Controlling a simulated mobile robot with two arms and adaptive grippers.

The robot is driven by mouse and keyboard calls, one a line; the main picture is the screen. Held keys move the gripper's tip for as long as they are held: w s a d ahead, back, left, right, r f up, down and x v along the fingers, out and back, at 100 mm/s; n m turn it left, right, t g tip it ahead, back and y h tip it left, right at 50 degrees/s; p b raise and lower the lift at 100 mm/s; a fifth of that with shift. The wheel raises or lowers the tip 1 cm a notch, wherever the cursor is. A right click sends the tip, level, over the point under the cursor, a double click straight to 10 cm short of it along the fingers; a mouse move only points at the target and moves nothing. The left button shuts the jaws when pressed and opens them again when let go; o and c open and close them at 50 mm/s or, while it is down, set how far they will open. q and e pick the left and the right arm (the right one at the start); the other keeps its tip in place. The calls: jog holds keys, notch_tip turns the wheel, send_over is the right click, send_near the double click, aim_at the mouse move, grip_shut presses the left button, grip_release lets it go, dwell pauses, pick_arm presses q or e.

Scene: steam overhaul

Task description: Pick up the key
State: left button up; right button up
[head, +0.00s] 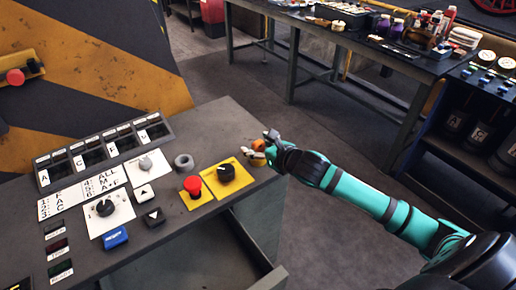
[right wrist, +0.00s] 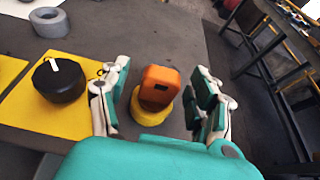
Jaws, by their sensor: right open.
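The key appears to be the orange block-shaped piece (right wrist: 160,85) standing on a round yellow base (right wrist: 152,110) at the edge of the grey console top. My right gripper (right wrist: 163,78) is open, with one finger on each side of the orange piece and visible gaps between. In the head view the right gripper (head: 264,149) is at the console's right edge, and its fingers partly hide the orange piece (head: 258,145). My left gripper is not in view.
A black knob (right wrist: 60,80) on a yellow plate stands just left of the gripper. A red mushroom button (head: 192,184), a grey ring (head: 184,162) and a switch panel (head: 105,148) are also on the console. A cluttered workbench (head: 350,40) stands behind, across open floor.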

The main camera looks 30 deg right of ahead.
grip_shut()
dwell(0.4)
